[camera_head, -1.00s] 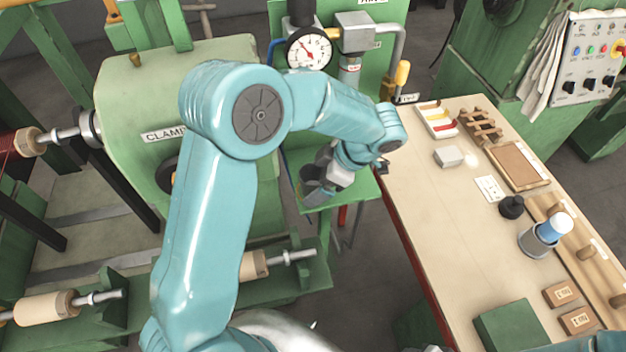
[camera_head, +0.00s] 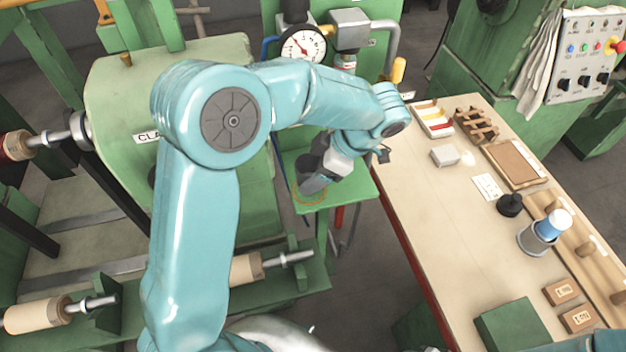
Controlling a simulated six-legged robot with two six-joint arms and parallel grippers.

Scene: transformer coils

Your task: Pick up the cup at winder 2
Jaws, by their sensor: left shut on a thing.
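My left gripper (camera_head: 316,165) reaches over a small green shelf (camera_head: 352,188) beside the green machine. It is shut on a grey cup (camera_head: 311,182), which is partly hidden by the dark fingers. The cup looks tilted and just above the shelf, over a thin orange ring mark (camera_head: 309,200). My right gripper is not in view.
A pressure gauge (camera_head: 303,47) and pipes stand behind the shelf. The workbench (camera_head: 440,210) on the right holds a grey holder with a blue-and-white cylinder (camera_head: 548,228), a black knob-like piece (camera_head: 510,205), a grey block (camera_head: 445,156) and a parts tray (camera_head: 433,120).

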